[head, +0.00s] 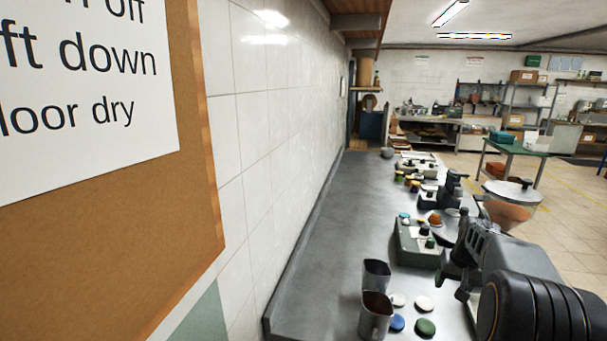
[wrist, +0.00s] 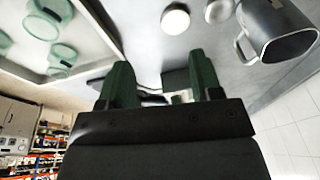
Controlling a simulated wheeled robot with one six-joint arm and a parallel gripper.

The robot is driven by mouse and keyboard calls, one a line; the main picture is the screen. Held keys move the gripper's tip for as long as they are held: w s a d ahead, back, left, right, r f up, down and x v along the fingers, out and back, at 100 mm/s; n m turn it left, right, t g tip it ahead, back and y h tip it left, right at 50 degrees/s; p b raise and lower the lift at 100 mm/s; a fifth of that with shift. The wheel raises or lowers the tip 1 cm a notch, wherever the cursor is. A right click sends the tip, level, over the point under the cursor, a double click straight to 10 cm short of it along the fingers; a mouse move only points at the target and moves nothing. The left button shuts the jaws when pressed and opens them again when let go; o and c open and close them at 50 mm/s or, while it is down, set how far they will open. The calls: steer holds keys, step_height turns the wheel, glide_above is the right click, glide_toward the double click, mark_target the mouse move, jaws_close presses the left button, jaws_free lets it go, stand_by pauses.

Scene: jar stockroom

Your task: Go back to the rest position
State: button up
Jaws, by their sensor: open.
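My gripper (wrist: 160,82) shows in the wrist view with its two green fingers apart and nothing between them. It is above the grey counter (head: 325,245), close to the lids and a metal jug. In the head view my arm comes in from the lower right and reaches over the counter. The fingertips are hard to make out there.
Two metal jugs (head: 376,310) (head: 377,273) stand near the counter's front end. White, blue (head: 397,323) and green (head: 426,327) lids lie beside them. A grey-green device (head: 419,244) is behind. A tiled wall (head: 245,130) bounds the left; the counter beside it is clear.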

steer(key=s+a+r+n+t, duration=0.1)
steer(key=s+a+n, duration=0.2)
steer(key=s+a, duration=1.8)
steer(key=shift+s+a+r+n, duration=0.2)
steer(key=shift+a+r+n, duration=0.2)
steer(key=shift+a, duration=0.2)
